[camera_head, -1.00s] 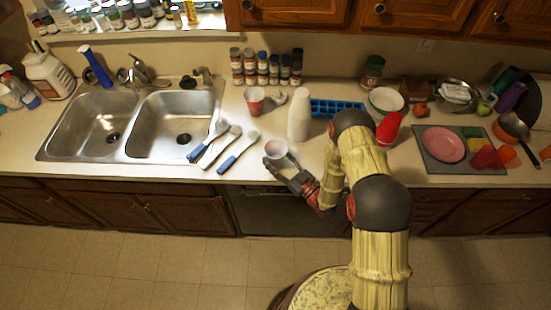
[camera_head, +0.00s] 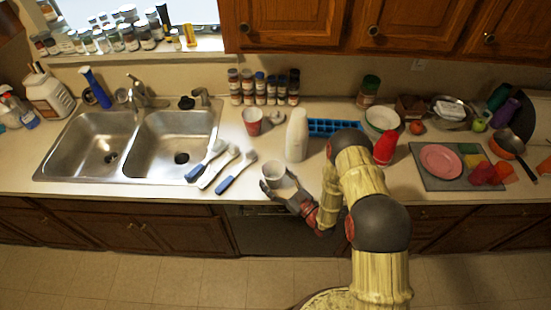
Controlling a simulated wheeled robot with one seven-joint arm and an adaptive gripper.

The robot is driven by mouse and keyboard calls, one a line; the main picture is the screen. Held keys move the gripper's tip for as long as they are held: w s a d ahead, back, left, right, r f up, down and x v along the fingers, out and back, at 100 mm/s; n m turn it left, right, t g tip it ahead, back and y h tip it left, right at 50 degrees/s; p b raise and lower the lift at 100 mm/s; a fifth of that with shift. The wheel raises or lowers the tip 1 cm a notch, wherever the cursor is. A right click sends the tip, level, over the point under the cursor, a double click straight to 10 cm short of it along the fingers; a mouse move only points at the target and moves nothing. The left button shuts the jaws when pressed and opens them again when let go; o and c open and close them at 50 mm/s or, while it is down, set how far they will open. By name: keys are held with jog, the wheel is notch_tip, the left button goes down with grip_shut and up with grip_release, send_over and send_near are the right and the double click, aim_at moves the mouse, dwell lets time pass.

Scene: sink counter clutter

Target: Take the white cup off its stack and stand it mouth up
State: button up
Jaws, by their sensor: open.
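A white cup (camera_head: 274,173) is near the front edge of the counter, its open mouth facing up. It looks upright, and its lower part is partly hidden by my gripper. My gripper (camera_head: 276,186) is low at the counter's front edge, its fingers open and spread around the near side of the cup. I cannot tell whether they touch it. A tall white stack (camera_head: 297,137) stands just behind and to the right of the cup, apart from it.
Blue-handled brushes (camera_head: 236,171) lie to the left, beside the double sink (camera_head: 180,133). A red cup (camera_head: 252,122) and spice jars (camera_head: 262,88) stand behind. My arm covers part of the counter.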

notch_tip(320, 180, up, 13)
jog(key=p, duration=0.8)
jog(key=shift+w, duration=0.2)
jog(key=b, duration=0.4)
jog(key=shift+n+b, duration=0.3)
jog(key=shift+n, duration=0.1)
jog(key=b, duration=0.3)
jog(key=shift+s+n, duration=0.1)
jog(key=shift+n, duration=0.2)
